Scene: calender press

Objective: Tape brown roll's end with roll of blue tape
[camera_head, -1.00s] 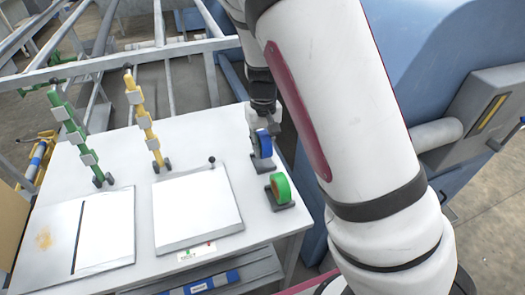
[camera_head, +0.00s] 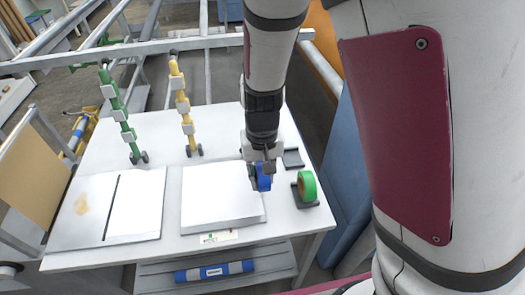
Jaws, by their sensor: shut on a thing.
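My gripper (camera_head: 261,168) is in the middle of the view above the right part of the white table. It is shut on the roll of blue tape (camera_head: 264,183) and holds it near the right edge of a white board. My fingers hide part of the tape. The empty dark holder (camera_head: 293,158) stands behind and to the right. I cannot make out a brown roll for certain in this view.
A green tape roll (camera_head: 307,186) stands in its holder on the white table (camera_head: 165,222). A green stand (camera_head: 122,115) and a yellow stand (camera_head: 183,108) rise at the back. A white board (camera_head: 222,193) and a stained panel (camera_head: 85,205) lie in front. Grey rails run behind.

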